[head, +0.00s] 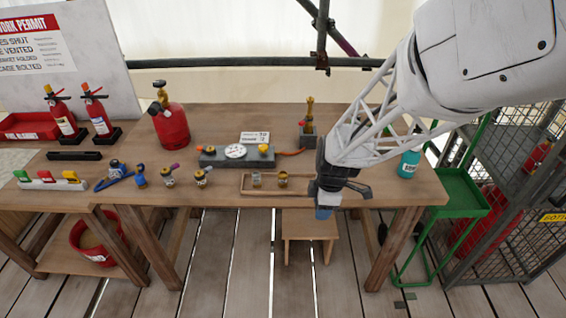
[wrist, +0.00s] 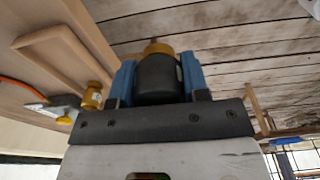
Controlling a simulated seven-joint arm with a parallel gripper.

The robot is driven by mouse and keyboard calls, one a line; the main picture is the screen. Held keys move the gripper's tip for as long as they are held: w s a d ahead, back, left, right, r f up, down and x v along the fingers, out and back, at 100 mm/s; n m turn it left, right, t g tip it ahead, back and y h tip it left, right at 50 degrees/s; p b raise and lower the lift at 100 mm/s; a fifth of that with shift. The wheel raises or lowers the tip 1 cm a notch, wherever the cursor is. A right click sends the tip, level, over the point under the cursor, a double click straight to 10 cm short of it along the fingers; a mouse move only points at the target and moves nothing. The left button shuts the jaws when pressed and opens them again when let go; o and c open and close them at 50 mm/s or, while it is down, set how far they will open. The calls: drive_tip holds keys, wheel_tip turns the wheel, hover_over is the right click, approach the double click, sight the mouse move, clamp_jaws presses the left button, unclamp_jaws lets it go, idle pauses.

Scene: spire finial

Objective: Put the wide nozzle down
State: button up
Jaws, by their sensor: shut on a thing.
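My gripper (head: 323,212) is low at the table's front edge, just right of the shallow wooden tray (head: 247,192). In the wrist view its blue fingers (wrist: 157,78) are shut on a dark cylindrical piece with a brass-coloured end, which I take to be the wide nozzle (wrist: 155,80). The nozzle is hidden in the head view. The planks of the floor show behind it in the wrist view, so it seems to hang past the table edge.
A grey block with a white dial (head: 235,151) and a brass torch stand (head: 309,128) are behind the tray. A red gas cylinder (head: 171,126) stands at the back left. A teal bottle (head: 409,163) is at the right. A wooden stool (head: 309,224) is below the table edge.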

idle(0.4)
hover_over(307, 185)
drive_tip(key=shift+d+f, duration=0.1)
drive_tip(key=shift+f, duration=0.7)
drive_tip(key=shift+f, duration=1.75)
drive_tip(key=shift+f, duration=0.1)
drive_tip(key=o, duration=0.7)
drive_tip(key=shift+o, duration=0.2)
wheel_tip(307, 185, up, 12)
drive_tip(key=d, duration=0.1)
drive_tip(key=shift+d, duration=0.25)
